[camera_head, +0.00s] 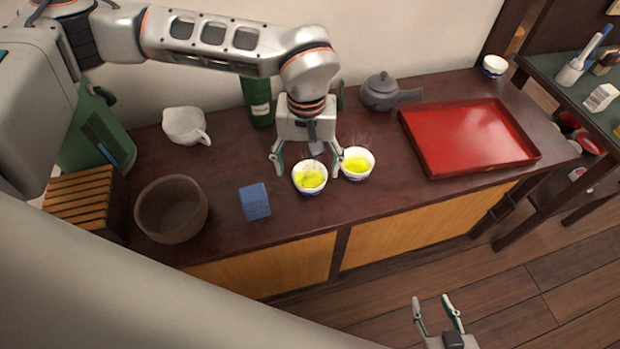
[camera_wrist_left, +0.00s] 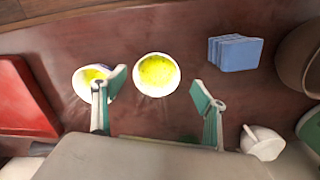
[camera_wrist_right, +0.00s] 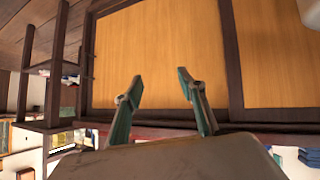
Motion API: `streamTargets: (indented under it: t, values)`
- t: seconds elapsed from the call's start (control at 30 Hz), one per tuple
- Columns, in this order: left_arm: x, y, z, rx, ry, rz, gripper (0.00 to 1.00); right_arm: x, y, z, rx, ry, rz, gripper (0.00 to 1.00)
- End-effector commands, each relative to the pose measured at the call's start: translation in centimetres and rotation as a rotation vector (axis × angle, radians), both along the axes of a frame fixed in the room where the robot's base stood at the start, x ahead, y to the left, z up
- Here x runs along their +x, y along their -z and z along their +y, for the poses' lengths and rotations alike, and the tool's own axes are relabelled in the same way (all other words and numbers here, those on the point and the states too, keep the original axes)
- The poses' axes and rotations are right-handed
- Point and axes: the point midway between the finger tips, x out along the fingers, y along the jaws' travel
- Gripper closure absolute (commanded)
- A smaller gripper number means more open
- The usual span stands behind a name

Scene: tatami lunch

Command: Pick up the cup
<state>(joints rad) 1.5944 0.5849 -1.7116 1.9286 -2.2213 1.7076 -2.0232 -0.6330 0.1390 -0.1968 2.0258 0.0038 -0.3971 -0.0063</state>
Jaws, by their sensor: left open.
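Two cups of yellow-green tea stand side by side on the dark wooden counter (camera_head: 235,220). The left cup (camera_head: 310,178) is white with a blue pattern low on its side; the right cup (camera_head: 357,163) is much like it. My left gripper (camera_head: 307,170) points down at them, open, its fingers spread around the left cup in the head view. In the left wrist view that cup (camera_wrist_left: 157,75) lies just beyond and between the fingertips, and the other cup (camera_wrist_left: 92,80) is partly behind one finger. My right gripper (camera_head: 437,303) is open and empty, low in front of the counter.
A blue block (camera_head: 254,202) and a brown bowl (camera_head: 171,208) are left of the cups. A red tray (camera_head: 468,136) is right, a grey teapot (camera_head: 380,92) and green bottle (camera_head: 258,101) behind. A white pouring vessel (camera_head: 185,125) stands back left.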

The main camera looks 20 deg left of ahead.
Motion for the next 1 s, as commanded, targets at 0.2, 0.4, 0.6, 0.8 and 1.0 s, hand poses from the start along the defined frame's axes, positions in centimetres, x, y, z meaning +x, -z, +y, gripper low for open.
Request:
streamTargets:
  t: [0.2,0.4,0.6,0.8,1.0]
  values:
    - [0.4,3.4,-0.4,-0.001,-0.001,0.005,0.28,-0.1,0.4,-0.2,-0.006,-0.001,0.001,0.6]
    - [0.5,4.4,-0.4,-0.001,0.0,0.001,0.28,0.8,-0.1,-0.3,-0.009,-0.002,-0.015,0.6]
    - [0.5,4.4,-0.4,-0.001,0.0,0.0,0.31,1.0,-0.3,-0.3,-0.01,-0.001,-0.019,0.6]
    - [0.5,4.4,-0.4,-0.001,0.0,0.0,0.74,0.8,-0.2,-0.3,-0.009,-0.001,-0.017,0.6]
    - [0.5,4.4,-0.4,-0.001,0.0,0.0,0.74,0.7,-0.1,-0.3,-0.008,-0.002,-0.014,0.6]
